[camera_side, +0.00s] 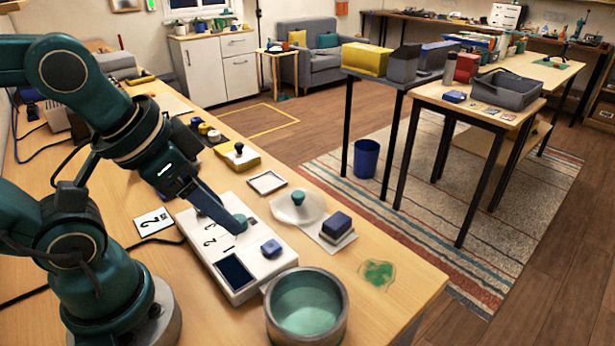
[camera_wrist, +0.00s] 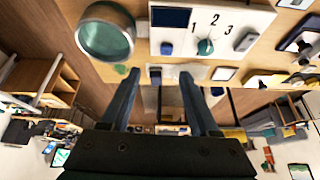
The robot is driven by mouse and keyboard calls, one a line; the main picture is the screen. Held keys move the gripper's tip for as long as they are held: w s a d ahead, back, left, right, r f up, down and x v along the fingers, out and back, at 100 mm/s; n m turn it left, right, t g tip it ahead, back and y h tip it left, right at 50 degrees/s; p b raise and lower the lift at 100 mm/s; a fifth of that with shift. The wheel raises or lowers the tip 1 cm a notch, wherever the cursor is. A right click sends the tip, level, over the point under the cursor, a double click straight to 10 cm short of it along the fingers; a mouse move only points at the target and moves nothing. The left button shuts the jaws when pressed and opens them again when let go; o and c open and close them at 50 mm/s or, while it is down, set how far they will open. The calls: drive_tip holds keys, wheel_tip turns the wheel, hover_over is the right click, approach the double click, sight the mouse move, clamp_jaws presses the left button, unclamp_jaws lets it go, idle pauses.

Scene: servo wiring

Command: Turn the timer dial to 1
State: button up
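The timer is a white box (camera_side: 262,268) on the table, with a dark screen, a blue button (camera_side: 271,248) and the printed numbers 1, 2 and 3. Its round teal dial (camera_side: 241,220) sits beside the numbers. The dial also shows in the wrist view (camera_wrist: 205,47), below the numbers. I cannot tell for sure which number its mark faces. My gripper (camera_wrist: 160,74) is open, with its two fingers apart and nothing between them. In the side view my gripper (camera_side: 236,229) reaches over the box and overlaps the dial's edge; contact cannot be told.
A round metal pot (camera_side: 340,312) stands close to the box's front end.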

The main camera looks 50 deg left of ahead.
drive_tip(key=w+a+r+m+g+y, duration=0.1)
drive_tip(key=w+a+r+m, duration=0.1)
drive_tip(key=m, duration=0.1)
drive_tip(key=m+g+y, duration=0.2)
drive_tip(key=m+g, duration=0.3)
approach(237, 218)
drive_tip(key=f, duration=0.1)
drive_tip(key=w+f+g, duration=0.1)
drive_tip(key=f+g, duration=0.1)
drive_tip(key=shift+w+a, duration=0.3)
drive_tip(key=shift+a, duration=0.05)
drive_tip(key=shift+s+a+f+g, duration=0.1)
drive_tip(key=shift+s+f+g, duration=0.2)
drive_tip(key=shift+f, duration=0.3)
drive_tip(key=shift+x, duration=2.25)
clamp_jaws()
